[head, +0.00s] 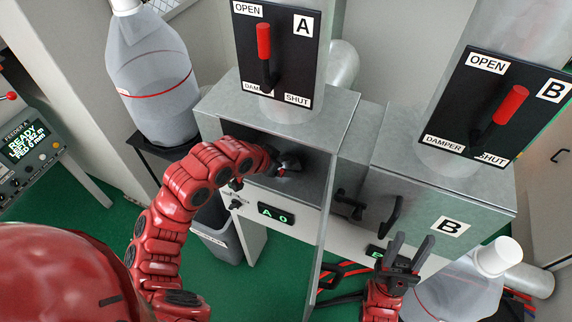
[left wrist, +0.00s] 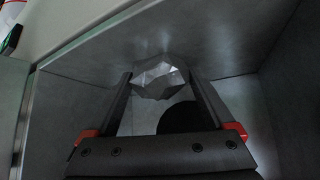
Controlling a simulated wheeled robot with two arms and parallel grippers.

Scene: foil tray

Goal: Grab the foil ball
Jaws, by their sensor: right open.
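The foil ball (head: 291,160), a crumpled silver lump, is in the open steel box of unit A (head: 350,125) in the head view. My left gripper (head: 277,163) reaches into this box from the left. In the left wrist view the foil ball (left wrist: 160,76) sits between the fingertips of my left gripper (left wrist: 160,78). It fills the gap, with a fingertip against each side. My right gripper (head: 412,250) is open and empty, pointing up in front of unit B at the lower right.
Damper panel A (head: 290,70) stands above the box, its red handle upright. Damper panel B (head: 470,125) is at the right, its handle tilted. The box's side walls and back enclose my left gripper. A plastic jug (head: 150,80) stands at the left, another (head: 455,290) at lower right.

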